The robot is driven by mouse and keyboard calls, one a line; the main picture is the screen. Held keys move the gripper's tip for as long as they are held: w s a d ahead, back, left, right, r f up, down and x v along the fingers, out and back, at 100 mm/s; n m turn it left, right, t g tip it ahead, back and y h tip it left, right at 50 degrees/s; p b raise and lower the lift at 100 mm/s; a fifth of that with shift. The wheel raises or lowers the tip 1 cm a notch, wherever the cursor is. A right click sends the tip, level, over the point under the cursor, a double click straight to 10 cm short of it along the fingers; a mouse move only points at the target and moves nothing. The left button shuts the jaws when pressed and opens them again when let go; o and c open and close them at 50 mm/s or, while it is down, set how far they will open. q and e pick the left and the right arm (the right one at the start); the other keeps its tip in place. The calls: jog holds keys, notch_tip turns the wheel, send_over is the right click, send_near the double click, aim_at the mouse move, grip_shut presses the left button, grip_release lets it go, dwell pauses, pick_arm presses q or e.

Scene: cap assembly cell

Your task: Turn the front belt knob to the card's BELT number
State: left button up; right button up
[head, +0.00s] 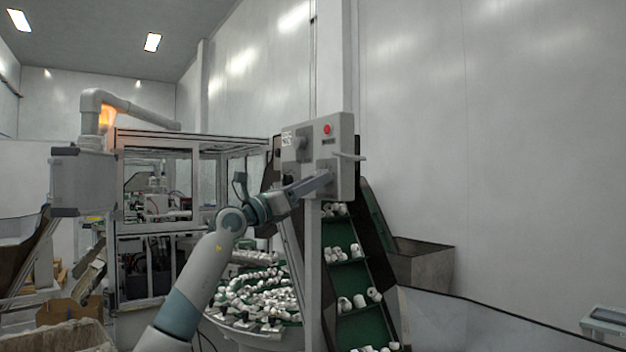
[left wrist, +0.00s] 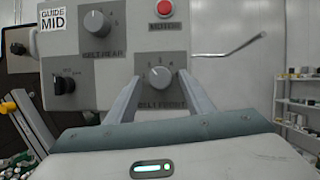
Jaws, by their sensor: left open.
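My left gripper (left wrist: 160,82) is open, with one finger on each side of this knob in the left wrist view; contact cannot be told. In the head view the left gripper (head: 325,180) reaches the panel's lower part. A white card (left wrist: 52,17) at the panel's upper left reads GUIDE MID; no BELT number is legible. My right gripper is not in view.
The rear belt knob (left wrist: 97,22) sits above left, a black switch (left wrist: 64,85) lower left, and a red button (left wrist: 164,8) above. A bent rod (left wrist: 240,47) sticks out right. A green conveyor (head: 360,325) with white caps stands below the panel.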

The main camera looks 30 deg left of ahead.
pick_arm(q)
jog(key=shift+w, duration=0.1)
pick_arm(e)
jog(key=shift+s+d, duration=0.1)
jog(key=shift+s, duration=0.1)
pick_arm(q)
jog(key=c, duration=1)
jog(key=shift+c, duration=0.2)
